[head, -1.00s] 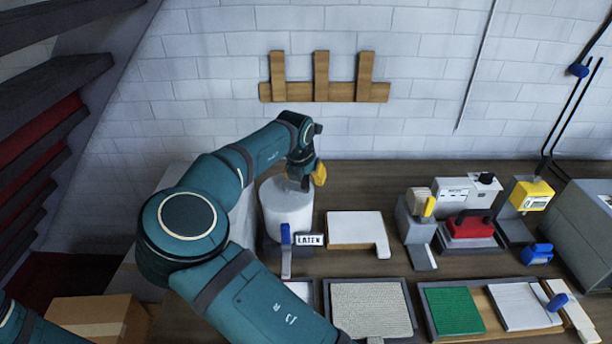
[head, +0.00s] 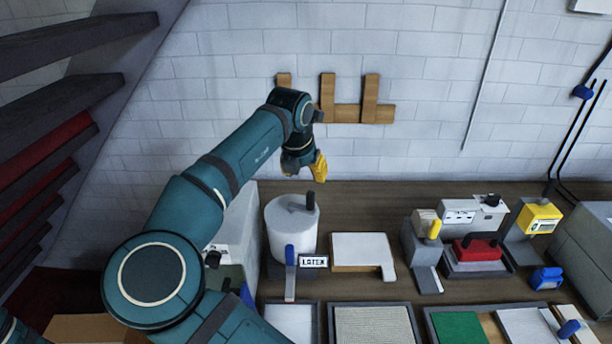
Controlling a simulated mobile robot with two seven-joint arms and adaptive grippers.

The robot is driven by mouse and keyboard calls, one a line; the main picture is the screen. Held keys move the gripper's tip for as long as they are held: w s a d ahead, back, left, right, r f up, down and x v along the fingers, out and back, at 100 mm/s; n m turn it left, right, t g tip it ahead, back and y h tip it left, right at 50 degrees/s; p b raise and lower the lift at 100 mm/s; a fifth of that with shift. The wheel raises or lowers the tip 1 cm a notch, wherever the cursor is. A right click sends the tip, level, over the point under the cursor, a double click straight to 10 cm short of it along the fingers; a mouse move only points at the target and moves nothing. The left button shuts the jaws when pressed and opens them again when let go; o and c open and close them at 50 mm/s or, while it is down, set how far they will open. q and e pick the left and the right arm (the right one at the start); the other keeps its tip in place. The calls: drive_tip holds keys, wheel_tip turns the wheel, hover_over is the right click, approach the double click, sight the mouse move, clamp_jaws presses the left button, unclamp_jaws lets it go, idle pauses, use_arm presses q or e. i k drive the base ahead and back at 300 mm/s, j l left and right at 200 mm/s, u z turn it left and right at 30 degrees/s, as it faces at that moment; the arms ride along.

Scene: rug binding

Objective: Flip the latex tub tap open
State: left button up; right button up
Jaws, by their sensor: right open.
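The latex tub (head: 284,236) is a white cylinder on the bench, with a dark upright piece (head: 311,201) at the right of its top. A "LATEX" label (head: 314,262) is at its front right. A blue upright handle (head: 290,256) with a pale strip below it stands at the tub's front; I cannot tell whether this or the dark piece is the tap. My right gripper (head: 318,168), with yellow fingertips, is open and empty above the tub, apart from it. My left gripper is out of view; only a bit of that arm shows at lower left.
A white pad on a wooden block (head: 358,252) lies right of the tub. Trays (head: 371,308) line the front. Several devices, one with a red part (head: 476,250) and one yellow (head: 540,218), stand farther right. A wooden wall rack (head: 357,113) is behind my gripper. Dark stairs rise at left.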

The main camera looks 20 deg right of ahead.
sight(289, 250)
drive_tip(key=k, duration=1)
